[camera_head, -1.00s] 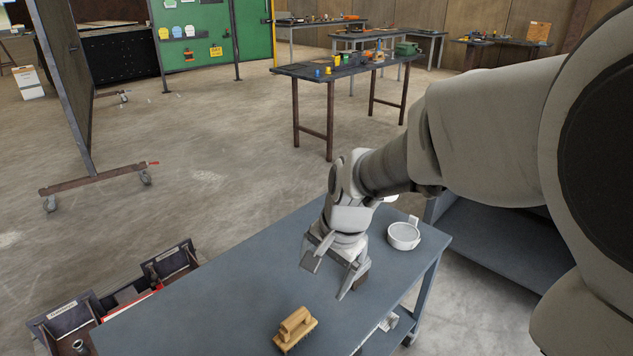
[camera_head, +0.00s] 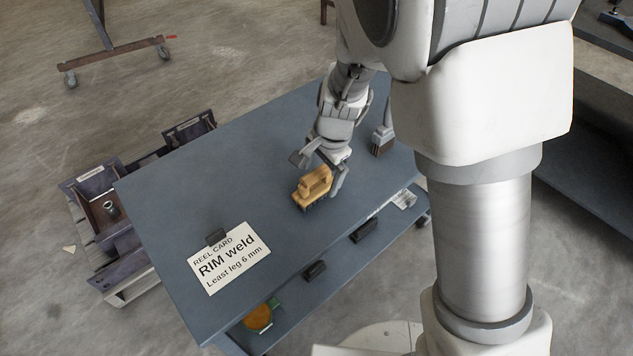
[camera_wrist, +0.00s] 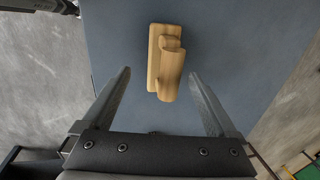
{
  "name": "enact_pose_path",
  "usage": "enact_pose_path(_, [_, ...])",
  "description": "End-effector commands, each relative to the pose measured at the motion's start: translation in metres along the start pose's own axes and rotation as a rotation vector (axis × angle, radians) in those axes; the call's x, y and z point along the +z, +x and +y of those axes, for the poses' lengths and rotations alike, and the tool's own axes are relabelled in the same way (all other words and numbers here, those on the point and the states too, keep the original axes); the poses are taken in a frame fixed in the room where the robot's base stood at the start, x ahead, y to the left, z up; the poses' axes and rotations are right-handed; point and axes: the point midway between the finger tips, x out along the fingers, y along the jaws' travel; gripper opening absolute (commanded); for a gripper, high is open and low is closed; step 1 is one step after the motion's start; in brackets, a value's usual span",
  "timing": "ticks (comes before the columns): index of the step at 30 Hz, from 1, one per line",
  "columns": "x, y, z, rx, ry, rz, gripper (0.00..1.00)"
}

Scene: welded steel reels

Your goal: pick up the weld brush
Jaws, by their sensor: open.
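The weld brush (camera_head: 314,182) is a wooden block with a raised wooden handle and dark bristles beneath. It rests on the blue-grey table (camera_head: 255,150). My gripper (camera_head: 317,176) is open and empty, just above and beside the brush in the head view. The fingers (camera_wrist: 160,76) stand apart on either side of its near end. Whether they touch it, and their height above the table, I cannot tell.
A grey-handled tool with a brown lower part (camera_head: 382,141) stands right of my gripper. A white card reading "RIM weld" (camera_head: 230,258) lies at the table's front left. Dark bins (camera_head: 100,190) stand off the left edge.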

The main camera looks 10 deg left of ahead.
Motion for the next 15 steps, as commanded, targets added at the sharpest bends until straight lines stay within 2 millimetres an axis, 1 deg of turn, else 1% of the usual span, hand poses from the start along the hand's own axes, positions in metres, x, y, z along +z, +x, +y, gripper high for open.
enact_pose_path(1, [0.000,0.005,0.000,0.000,0.000,0.000,0.93])
enact_pose_path(5, [0.000,0.009,0.000,0.000,-0.001,0.001,0.93])
enact_pose_path(8, [0.000,0.018,-0.001,0.000,0.000,0.000,0.93])
enact_pose_path(15, [0.001,0.053,-0.002,0.002,0.000,0.000,0.93])
